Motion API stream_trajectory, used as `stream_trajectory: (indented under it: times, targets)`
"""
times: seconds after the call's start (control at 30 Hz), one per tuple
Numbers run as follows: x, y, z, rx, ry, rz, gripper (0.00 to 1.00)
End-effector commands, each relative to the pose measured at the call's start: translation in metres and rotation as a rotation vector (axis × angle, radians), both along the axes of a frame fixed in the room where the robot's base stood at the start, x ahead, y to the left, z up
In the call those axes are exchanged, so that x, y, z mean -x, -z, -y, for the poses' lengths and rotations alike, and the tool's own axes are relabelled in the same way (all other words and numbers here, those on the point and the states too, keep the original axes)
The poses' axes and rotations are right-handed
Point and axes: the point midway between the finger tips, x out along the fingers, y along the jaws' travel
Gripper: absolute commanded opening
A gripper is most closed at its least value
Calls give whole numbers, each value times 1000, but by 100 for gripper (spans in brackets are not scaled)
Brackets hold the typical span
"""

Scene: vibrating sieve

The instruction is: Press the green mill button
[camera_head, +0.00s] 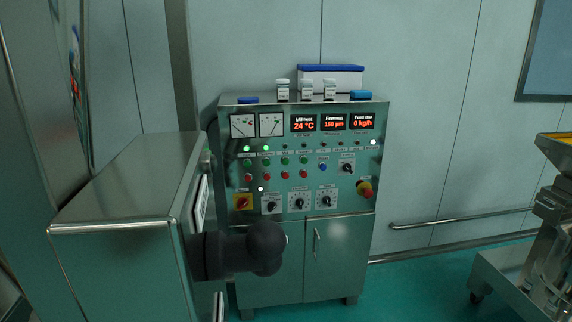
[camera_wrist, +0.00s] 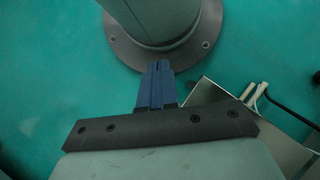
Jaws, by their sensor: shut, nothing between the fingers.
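The control cabinet (camera_head: 345,225) stands against the wall in the head view. Its panel has a row of small green buttons (camera_head: 285,161) above a row of red buttons (camera_head: 285,175). The labels are too small for me to tell which green button is the mill's. My gripper (camera_wrist: 160,66) shows in the wrist view with its blue fingers shut and empty. It points toward a round grey base plate on the green floor, and no panel button shows in that view. I cannot make out the fingers in the head view.
A large steel box (camera_head: 125,210) fills the left foreground and partly hides the cabinet. A dark rounded part sticks out beside it. Jars (camera_head: 306,91) and a blue-lidded box (camera_head: 331,77) stand on the cabinet. A yellow-rimmed machine (camera_head: 556,150) is at the right edge.

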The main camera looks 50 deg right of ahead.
Motion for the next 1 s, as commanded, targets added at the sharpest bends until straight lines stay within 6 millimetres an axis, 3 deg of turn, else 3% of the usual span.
stream_trajectory:
  times: [0.17,0.57,0.77,1.0]
  targets:
    - [-8,-4,17,1,80,17,0]
    - [-60,-26,77,23,274,125,0]
    - [-89,-41,118,43,369,191,0]
    - [-122,-61,179,79,483,272,0]
